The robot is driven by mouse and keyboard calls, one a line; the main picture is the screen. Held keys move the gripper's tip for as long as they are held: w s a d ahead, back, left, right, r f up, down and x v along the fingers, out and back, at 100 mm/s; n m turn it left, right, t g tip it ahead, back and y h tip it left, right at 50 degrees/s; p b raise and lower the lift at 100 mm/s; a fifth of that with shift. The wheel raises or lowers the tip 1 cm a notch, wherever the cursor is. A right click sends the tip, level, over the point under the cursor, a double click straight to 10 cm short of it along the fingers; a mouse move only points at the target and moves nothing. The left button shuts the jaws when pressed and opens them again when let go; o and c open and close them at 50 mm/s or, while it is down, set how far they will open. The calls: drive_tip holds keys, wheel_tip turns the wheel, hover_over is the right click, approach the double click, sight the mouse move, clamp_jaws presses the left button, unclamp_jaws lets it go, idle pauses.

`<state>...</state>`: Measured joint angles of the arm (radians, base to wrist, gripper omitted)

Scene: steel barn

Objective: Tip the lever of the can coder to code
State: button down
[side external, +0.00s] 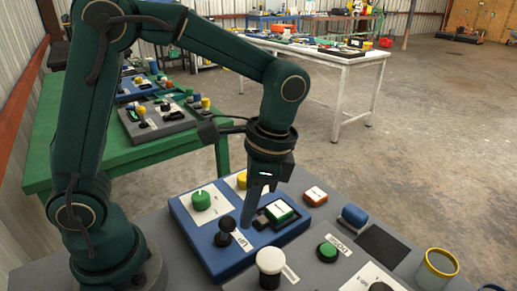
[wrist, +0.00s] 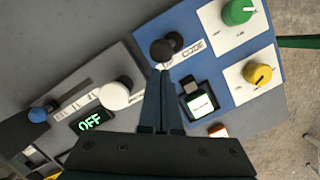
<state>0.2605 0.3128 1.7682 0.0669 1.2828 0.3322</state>
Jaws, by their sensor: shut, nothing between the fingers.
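The black-knobbed lever (side external: 224,239) stands on the blue panel (side external: 190,226) in the side view. In the wrist view the lever (wrist: 163,50) has a dark round knob, with a second dark round part beside it, next to a white label reading CODE (wrist: 193,49). My gripper (side external: 246,222) is shut and empty, pointing down over the blue panel just beside the lever. In the wrist view my gripper's fingertips (wrist: 163,73) are just below the knob; I cannot tell whether they touch it. The lever's base is partly hidden.
A white knob (side external: 270,261) and a small display reading OFF (wrist: 89,122) are on the neighbouring grey panel.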

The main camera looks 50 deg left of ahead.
drive_tip(key=shift+a+r+h, duration=0.25)
drive_tip(key=shift+a+h, duration=0.35)
drive_tip(key=shift+h, duration=0.1)
drive_tip(key=shift+a+m+h, duration=0.15)
drive_tip(key=shift+a+h, duration=0.8)
drive_tip(key=shift+a, duration=0.5)
drive_tip(key=shift+a+m+h, duration=0.15)
drive_tip(key=shift+a+h, duration=0.8)
drive_tip(key=shift+a, duration=0.45)
